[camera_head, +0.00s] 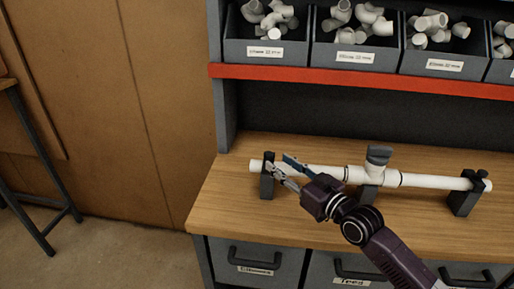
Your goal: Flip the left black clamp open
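A white pipe (430,181) lies across the wooden workbench, held by dark clamps. The left black clamp (267,182) stands upright around the pipe's left end, and its top rises just above the pipe. The right black clamp (466,198) is at the pipe's right end. A grey piece (378,156) stands up from the middle of the pipe. My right gripper (281,165) reaches in from the lower right, with its fingers parted just right of the left clamp. Whether a fingertip touches the clamp cannot be told. My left gripper is not in view.
A red-edged shelf (350,82) runs above the bench and carries grey bins (262,50) of white pipe fittings. Drawers (253,264) are below the bench. A dark metal stand (34,150) is at the far left. The bench top left of the clamp is clear.

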